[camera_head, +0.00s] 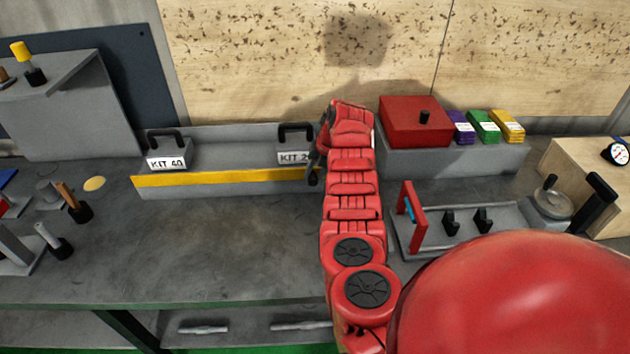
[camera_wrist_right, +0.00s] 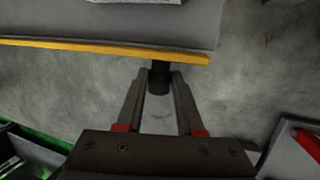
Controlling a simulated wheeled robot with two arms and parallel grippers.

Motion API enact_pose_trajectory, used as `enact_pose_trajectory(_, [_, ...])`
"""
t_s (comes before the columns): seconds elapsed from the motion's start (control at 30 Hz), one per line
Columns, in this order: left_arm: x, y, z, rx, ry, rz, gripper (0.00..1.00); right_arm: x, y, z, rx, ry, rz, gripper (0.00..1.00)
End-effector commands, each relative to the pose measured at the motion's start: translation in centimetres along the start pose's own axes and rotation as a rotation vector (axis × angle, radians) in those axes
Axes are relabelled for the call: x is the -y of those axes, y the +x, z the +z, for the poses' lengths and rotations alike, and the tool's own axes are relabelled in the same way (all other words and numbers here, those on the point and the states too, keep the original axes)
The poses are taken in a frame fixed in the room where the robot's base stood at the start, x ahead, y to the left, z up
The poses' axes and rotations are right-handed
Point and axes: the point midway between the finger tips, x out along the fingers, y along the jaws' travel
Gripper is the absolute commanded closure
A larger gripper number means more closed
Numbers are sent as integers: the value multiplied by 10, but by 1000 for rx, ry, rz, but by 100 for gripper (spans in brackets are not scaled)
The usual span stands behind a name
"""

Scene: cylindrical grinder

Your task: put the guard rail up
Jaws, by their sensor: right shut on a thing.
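The guard rail (camera_head: 230,177) is a long yellow bar along the front of a grey shelf. It also runs across the upper part of the right wrist view (camera_wrist_right: 100,46). A black knob (camera_wrist_right: 159,76) sticks out near its right end in that view. My right gripper (camera_wrist_right: 160,74) has its two fingers around this knob and is shut on it. In the head view, my right gripper (camera_head: 315,167) is at the rail's right end, partly hidden by my red arm. My left gripper is not in view.
Two kit boxes, KIT 40 (camera_head: 167,157) and a partly hidden KIT 2 box (camera_head: 293,157), stand behind the rail. A red box (camera_head: 414,122) and a fixture with a red plate (camera_head: 412,219) are to the right. The bench (camera_head: 200,240) before the rail is clear.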

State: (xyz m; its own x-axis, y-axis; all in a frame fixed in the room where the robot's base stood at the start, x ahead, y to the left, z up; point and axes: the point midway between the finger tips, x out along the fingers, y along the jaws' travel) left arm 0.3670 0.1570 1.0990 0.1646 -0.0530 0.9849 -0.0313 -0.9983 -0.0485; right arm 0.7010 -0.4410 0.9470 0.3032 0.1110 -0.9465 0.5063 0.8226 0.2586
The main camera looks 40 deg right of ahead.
Motion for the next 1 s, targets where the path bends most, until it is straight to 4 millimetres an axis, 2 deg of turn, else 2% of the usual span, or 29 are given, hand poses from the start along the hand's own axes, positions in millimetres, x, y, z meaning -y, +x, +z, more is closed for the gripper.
enact_pose_trajectory(0.53, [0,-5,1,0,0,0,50,0,0,1,-13,2,0,100])
enact_pose_trajectory(0.57, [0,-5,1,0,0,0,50,-1,0,0,-14,2,0,60])
enact_pose_trajectory(0.7, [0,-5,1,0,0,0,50,-1,0,0,-14,2,0,35])
enact_pose_trajectory(1.0, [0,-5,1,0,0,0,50,-1,0,0,-14,2,0,34])
